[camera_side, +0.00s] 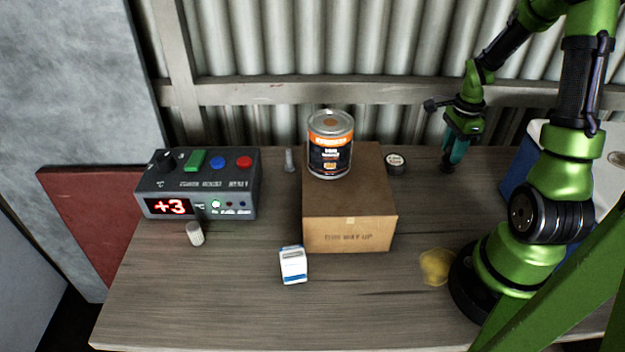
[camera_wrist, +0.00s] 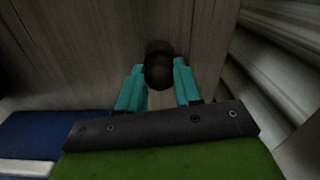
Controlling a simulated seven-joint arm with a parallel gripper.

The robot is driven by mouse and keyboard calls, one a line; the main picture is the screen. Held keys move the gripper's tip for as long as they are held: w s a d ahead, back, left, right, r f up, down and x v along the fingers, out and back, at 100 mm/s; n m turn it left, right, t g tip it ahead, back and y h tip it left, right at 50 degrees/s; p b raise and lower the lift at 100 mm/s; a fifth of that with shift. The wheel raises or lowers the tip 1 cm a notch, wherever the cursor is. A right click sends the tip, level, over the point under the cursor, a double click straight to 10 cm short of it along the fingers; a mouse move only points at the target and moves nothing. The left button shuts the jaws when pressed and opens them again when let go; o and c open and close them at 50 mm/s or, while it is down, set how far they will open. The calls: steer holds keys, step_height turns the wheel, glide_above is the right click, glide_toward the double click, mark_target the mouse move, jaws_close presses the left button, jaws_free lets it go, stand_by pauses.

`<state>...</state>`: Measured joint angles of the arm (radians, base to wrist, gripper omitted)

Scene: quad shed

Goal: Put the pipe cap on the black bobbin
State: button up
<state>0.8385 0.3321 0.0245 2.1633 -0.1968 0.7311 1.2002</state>
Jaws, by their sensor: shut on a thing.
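My gripper (camera_side: 454,158) is at the back right of the bench, right of the cardboard box, pointing down. In the wrist view its teal fingers are closed on a dark, rounded thing, which I take to be the pipe cap (camera_wrist: 158,74). A second dark round shape, which I take to be the black bobbin (camera_wrist: 158,47), shows just beyond it. The held thing partly covers this shape, and I cannot tell whether they touch. In the side view a small dark shape (camera_side: 447,169) shows at the fingertips, too small to separate into parts.
A cardboard box (camera_side: 348,235) bears a paint can (camera_side: 330,160). A black round tin with a pale top (camera_side: 396,163) stands between box and gripper. A control unit (camera_side: 235,185), white ribbed piece (camera_side: 195,233) and small carton (camera_side: 293,265) are left. The corrugated wall (camera_side: 400,45) is close behind.

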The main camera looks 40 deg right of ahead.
steer(key=o, duration=1)
steer(key=shift+f, duration=0.1)
step_height(320, 180, up, 12)
steer(key=a+r+n+t+y, duration=0.1)
steer(key=a+r+n+t, duration=0.2)
steer(key=a+n, duration=0.7)
steer(key=a+r+n+t+y, duration=0.1)
steer(key=a+r+n+t, duration=0.3)
steer(key=a+n, duration=0.7)
steer(key=a+r, duration=0.1)
steer(key=a, duration=0.6)
steer(key=shift+r, duration=0.4)
steer(key=shift+w, duration=0.15)
